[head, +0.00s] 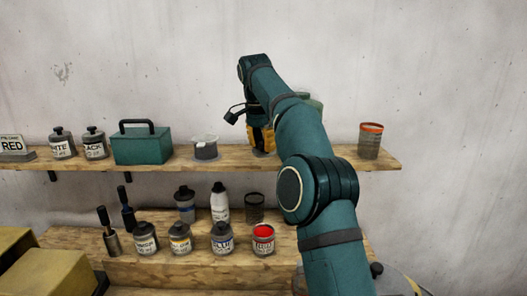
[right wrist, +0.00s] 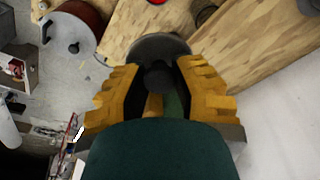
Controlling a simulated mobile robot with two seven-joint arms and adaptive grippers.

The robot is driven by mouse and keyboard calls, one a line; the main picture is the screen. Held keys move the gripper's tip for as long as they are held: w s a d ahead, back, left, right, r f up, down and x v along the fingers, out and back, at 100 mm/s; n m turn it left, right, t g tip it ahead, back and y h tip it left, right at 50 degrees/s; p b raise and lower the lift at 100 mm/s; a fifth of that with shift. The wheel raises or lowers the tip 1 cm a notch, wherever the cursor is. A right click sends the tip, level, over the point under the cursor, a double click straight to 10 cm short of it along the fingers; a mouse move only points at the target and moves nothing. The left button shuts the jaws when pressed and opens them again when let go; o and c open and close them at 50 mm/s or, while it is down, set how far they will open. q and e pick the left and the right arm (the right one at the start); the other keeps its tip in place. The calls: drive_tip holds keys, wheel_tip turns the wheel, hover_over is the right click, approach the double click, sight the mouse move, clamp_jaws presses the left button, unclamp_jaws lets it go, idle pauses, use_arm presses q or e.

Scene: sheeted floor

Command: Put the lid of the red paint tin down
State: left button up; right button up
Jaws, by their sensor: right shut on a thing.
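The red paint tin (head: 263,241) stands open on the lower shelf in the head view, its red paint showing, with no lid on it. My right gripper (head: 262,140) is at the upper shelf, between the glass jar and the orange-rimmed tin, partly behind my own arm. In the right wrist view my right gripper (right wrist: 156,84) has its yellow fingers shut on the dark knob of a round grey lid (right wrist: 160,45). The lid is close to the upper shelf's wood; I cannot tell whether it touches. My left gripper is not in view.
The upper shelf (head: 340,163) holds a RED sign (head: 13,146), two lidded tins, a teal toolbox (head: 142,146), a glass jar (head: 205,147) and an orange-rimmed tin (head: 369,142). Bare wood shows left of that tin. Several tins and bottles, plus brushes, crowd the lower shelves.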

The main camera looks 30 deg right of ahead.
drive_tip(key=shift+r, duration=0.45)
drive_tip(key=s+a+f+b, duration=0.2)
drive_tip(key=a+f+b, duration=0.3)
drive_tip(key=a+f, duration=0.5)
drive_tip(key=s+a+f+b, duration=0.2)
drive_tip(key=a+f+b, duration=0.2)
drive_tip(key=a+f, duration=0.5)
drive_tip(key=s+a+f+b, duration=0.2)
drive_tip(key=s+f, duration=0.2)
drive_tip(key=f, duration=0.4)
drive_tip(key=s+a+f+b, duration=0.3)
drive_tip(key=s+f, duration=0.2)
drive_tip(key=f, duration=0.3)
drive_tip(key=s+a+f+b, duration=0.2)
drive_tip(key=s+a+f, duration=0.1)
drive_tip(key=f, duration=0.5)
drive_tip(key=shift+s+a, duration=0.15)
drive_tip(key=shift+s, duration=0.65)
drive_tip(key=shift+f+b, duration=0.75)
drive_tip(key=shift+f, duration=1.3)
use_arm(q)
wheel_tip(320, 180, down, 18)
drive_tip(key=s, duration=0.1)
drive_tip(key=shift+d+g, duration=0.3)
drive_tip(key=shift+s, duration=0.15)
use_arm(e)
drive_tip(key=shift+r, duration=0.1)
